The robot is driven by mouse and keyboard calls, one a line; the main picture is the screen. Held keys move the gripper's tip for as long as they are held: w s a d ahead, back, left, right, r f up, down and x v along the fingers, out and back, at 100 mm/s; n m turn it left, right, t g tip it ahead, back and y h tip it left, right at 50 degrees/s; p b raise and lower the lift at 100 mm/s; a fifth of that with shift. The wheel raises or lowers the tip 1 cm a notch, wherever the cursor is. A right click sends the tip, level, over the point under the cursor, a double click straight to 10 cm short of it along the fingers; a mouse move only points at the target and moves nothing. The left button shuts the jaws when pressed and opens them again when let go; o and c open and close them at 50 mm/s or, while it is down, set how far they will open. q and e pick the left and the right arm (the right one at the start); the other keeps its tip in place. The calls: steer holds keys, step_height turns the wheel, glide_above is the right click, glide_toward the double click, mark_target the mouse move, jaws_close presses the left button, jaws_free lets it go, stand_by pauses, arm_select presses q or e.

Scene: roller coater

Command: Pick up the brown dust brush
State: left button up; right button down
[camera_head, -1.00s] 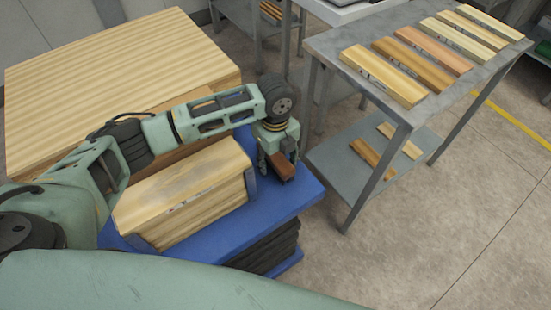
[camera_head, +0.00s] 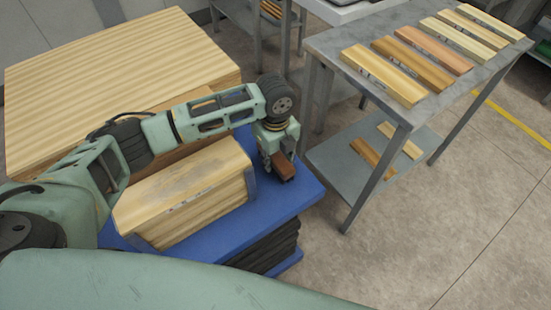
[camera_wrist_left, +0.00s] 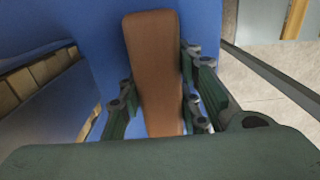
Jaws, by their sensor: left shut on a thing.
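The brown dust brush (camera_head: 284,168) is in my left gripper (camera_head: 276,160), over the right part of the blue platform (camera_head: 268,211). In the left wrist view the brush (camera_wrist_left: 155,65) is a long brown block lying between the two green fingers of the gripper (camera_wrist_left: 157,110). The fingers are shut on its sides, and its far end sticks out past them. The brush's underside is hidden, and I cannot tell whether it still touches the blue surface. My right gripper is not in view.
A stack of boards (camera_head: 185,190) in a grey holder stands left of the gripper. A large wooden stack (camera_head: 115,65) is behind. A grey metal table (camera_head: 325,42) with several wooden boards is at the right. Concrete floor (camera_head: 400,235) lies open at front right.

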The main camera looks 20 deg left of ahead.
mark_target(276, 154)
arm_select(q)
step_height(276, 154, up, 4)
steer(key=shift+r+b, duration=0.15)
steer(key=shift+b, duration=0.15)
steer(key=s+d+r, duration=0.1)
steer(key=d+r, duration=0.2)
steer(key=d, duration=0.2)
steer(key=s+d+r+b, duration=0.1)
steer(key=s+d+r, duration=0.1)
steer(key=d, duration=0.4)
steer(key=shift+s+r, duration=0.15)
steer(key=shift+r, duration=0.7)
steer(key=shift+d, duration=0.1)
